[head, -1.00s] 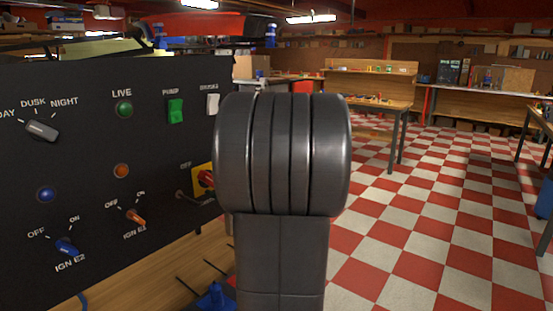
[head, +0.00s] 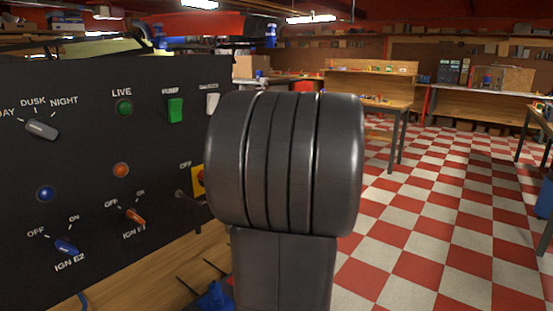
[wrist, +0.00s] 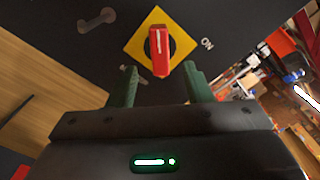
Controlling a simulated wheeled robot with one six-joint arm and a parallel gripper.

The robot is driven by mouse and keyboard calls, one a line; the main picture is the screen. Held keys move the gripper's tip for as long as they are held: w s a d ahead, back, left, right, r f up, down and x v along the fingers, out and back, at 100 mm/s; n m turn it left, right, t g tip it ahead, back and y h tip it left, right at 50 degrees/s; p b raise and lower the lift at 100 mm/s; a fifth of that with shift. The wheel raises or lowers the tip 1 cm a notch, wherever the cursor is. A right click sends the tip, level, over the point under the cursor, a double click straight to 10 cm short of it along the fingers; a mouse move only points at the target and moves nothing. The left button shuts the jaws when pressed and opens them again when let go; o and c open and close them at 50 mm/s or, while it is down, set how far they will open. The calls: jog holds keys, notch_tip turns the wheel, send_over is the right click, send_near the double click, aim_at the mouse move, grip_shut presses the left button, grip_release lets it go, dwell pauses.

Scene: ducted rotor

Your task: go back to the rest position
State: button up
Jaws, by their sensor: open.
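My gripper (wrist: 160,88) shows in the wrist view with its two green fingers apart and nothing between them. Just beyond the fingertips is a red rotary switch (wrist: 159,52) on a yellow diamond plate (wrist: 136,42), with the word ON to its right. The gap between the fingers and the switch is hard to judge. In the head view my arm hides my gripper and most of the switch; only part of the yellow plate (head: 197,180) shows at the arm's left edge.
The black panel (head: 75,90) carries a green PUMP switch (head: 175,111), a LIVE lamp (head: 124,107) and the knobs IGN E1 (head: 135,215) and IGN E2 (head: 66,247). A wooden bench top (head: 150,268) lies below it. The checkered floor (head: 430,220) is open at right.

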jog(key=v, duration=0.8)
jog(key=p+x, duration=0.1)
jog(key=x, duration=1.3)
jog(key=s+d+m+p, duration=0.6)
jog(key=s+d+p, duration=0.1)
jog(key=d, duration=0.3)
jog(key=shift+s+p, duration=0.35)
jog(key=shift+p, duration=0.15)
jog(key=shift+r, duration=0.15)
